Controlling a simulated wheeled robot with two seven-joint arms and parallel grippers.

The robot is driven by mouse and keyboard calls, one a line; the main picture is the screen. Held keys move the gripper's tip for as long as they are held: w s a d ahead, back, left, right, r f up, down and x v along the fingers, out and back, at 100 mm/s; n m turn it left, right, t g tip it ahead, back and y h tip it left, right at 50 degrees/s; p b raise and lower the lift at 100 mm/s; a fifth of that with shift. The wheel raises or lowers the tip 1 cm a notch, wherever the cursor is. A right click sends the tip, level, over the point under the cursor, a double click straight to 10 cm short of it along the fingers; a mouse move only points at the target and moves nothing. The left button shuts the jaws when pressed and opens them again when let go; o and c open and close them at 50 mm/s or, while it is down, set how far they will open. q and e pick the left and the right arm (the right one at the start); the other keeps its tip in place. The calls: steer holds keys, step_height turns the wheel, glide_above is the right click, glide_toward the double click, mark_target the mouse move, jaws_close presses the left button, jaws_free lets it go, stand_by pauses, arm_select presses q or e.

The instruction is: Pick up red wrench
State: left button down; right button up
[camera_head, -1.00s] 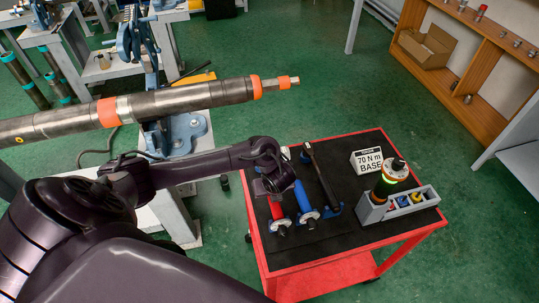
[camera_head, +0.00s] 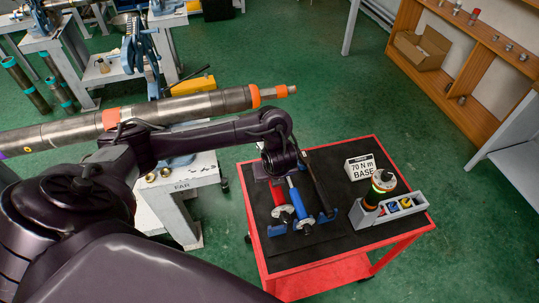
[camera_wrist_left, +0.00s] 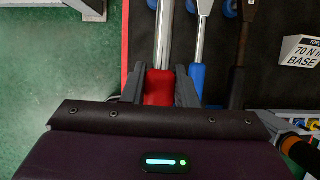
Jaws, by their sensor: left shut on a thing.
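The red wrench has a red handle (camera_wrist_left: 158,88) and a bright steel shaft (camera_wrist_left: 163,35). My left gripper (camera_wrist_left: 160,88) is shut on the red handle, one finger on each side. In the head view the left gripper (camera_head: 280,176) is over the left part of the cart's black top, pointing down. My right gripper is not in view.
A blue-handled wrench (camera_head: 298,202) lies close on the right, then a dark wrench (camera_head: 321,185). The red-rimmed cart (camera_head: 402,244) also carries a "70 N m BASE" sign (camera_head: 360,168) and a grey tray (camera_head: 365,218). A large pipe (camera_head: 190,107) extends behind my arm.

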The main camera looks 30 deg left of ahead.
arm_select(q)
steer(key=shift+a+r, duration=0.5)
steer(key=shift+r, duration=0.3)
step_height(320, 180, up, 3)
steer(key=shift+d+f+p, duration=0.1)
steer(key=shift+f+p, duration=0.1)
steer(key=shift+p, duration=0.3)
steer(key=shift+d+r, duration=0.15)
steer(key=shift+r, duration=0.75)
steer(key=shift+s+r, duration=0.1)
steer(key=shift+r, duration=0.3)
steer(key=shift+b, duration=0.3)
